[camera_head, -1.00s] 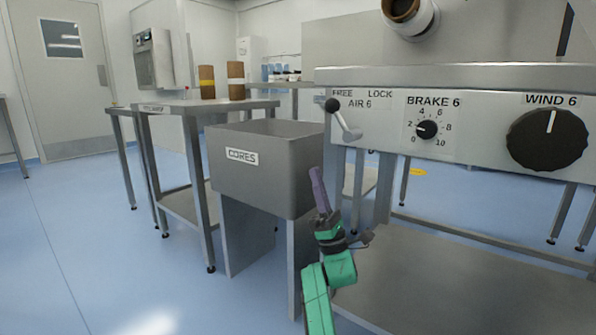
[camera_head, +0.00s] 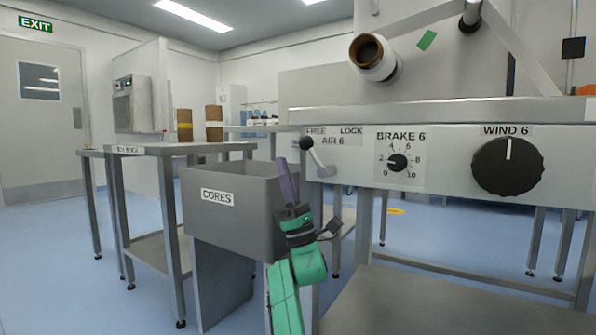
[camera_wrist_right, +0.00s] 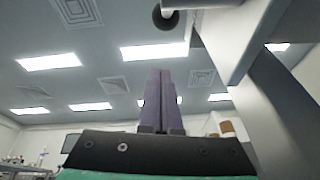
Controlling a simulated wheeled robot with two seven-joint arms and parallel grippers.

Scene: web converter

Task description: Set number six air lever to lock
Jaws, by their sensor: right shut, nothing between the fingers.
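The air 6 lever (camera_head: 317,157) is a bent metal arm with a black ball knob (camera_head: 306,143), below the FREE and LOCK labels on the grey panel. Its knob end points up and left, toward the FREE side. My right gripper (camera_head: 282,163) has purple fingers, held upright and shut with nothing between them. It is left of the lever and a little below the knob, apart from it in the picture. In the right wrist view the shut fingers (camera_wrist_right: 159,75) point up, and the black knob (camera_wrist_right: 165,18) shows above them. My left gripper is not in view.
The panel (camera_head: 450,185) also carries the brake 6 dial (camera_head: 397,162) and the large wind 6 knob (camera_head: 508,165). A grey cores bin (camera_head: 225,222) stands behind and left of my gripper. A steel table (camera_head: 150,149) with two brown cores is further left.

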